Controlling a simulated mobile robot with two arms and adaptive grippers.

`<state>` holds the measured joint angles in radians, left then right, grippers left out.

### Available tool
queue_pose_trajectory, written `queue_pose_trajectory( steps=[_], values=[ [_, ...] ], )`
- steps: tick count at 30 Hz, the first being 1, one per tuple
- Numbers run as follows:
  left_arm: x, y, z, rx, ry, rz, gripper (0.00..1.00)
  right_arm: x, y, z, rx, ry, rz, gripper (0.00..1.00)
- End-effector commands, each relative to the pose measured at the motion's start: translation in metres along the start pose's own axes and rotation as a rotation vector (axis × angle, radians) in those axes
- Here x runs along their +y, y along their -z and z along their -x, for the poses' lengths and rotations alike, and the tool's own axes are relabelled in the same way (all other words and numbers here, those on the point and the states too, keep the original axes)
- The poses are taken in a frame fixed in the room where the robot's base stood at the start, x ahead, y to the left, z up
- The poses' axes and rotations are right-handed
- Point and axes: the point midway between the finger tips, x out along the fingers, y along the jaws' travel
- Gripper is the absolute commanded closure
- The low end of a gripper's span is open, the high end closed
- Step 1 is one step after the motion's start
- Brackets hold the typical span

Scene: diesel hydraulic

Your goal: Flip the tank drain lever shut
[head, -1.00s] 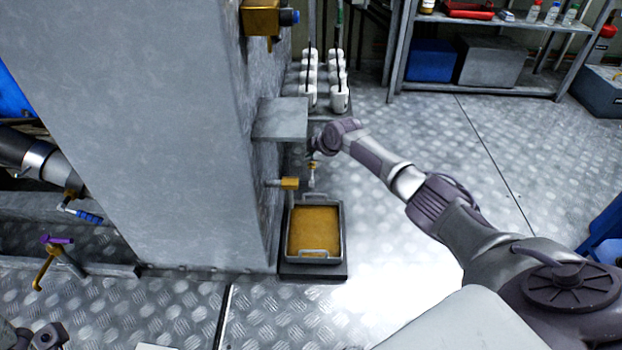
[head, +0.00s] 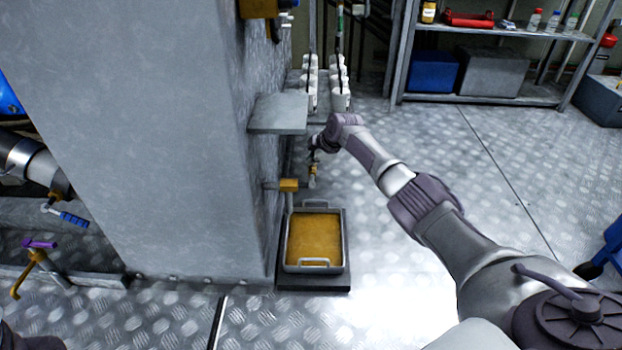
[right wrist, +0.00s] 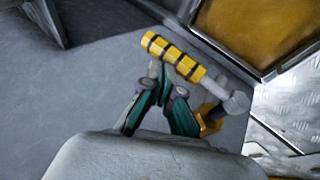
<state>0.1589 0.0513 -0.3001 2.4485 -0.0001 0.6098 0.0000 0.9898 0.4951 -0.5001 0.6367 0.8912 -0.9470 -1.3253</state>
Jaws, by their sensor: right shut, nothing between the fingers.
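The tank drain lever (right wrist: 173,57) has a yellow handle with black bands. In the right wrist view a pale rod runs from it down right to a brass valve body (right wrist: 211,118). In the head view the brass drain valve (head: 289,185) sticks out of the tank's side above the pan, with the lever (head: 312,171) at its right end. My right gripper (head: 313,157) is just above the lever. In the right wrist view its green fingers (right wrist: 161,80) are shut and empty, tips beside the handle; contact is unclear.
A tray of amber liquid (head: 315,238) sits on the floor below the valve. Open floor (head: 440,130) lies right.

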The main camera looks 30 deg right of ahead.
Motion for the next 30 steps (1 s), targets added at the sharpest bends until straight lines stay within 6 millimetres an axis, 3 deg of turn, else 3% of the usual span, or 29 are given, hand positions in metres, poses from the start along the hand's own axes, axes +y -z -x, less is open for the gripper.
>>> queue_pose_trajectory(
  steps=[19,25,30],
  values=[
    [0.000,0.000,0.000,0.000,-0.001,0.000,0.60,0.000,-0.001,0.005,0.001,-0.001,0.001,1.00],
    [0.000,0.000,0.000,0.001,-0.001,0.000,0.60,0.000,-0.001,0.028,-0.001,-0.003,0.004,1.00],
    [0.000,0.000,0.000,0.001,-0.001,0.000,0.60,0.001,-0.001,0.059,-0.001,-0.004,0.003,1.00]
  ],
)
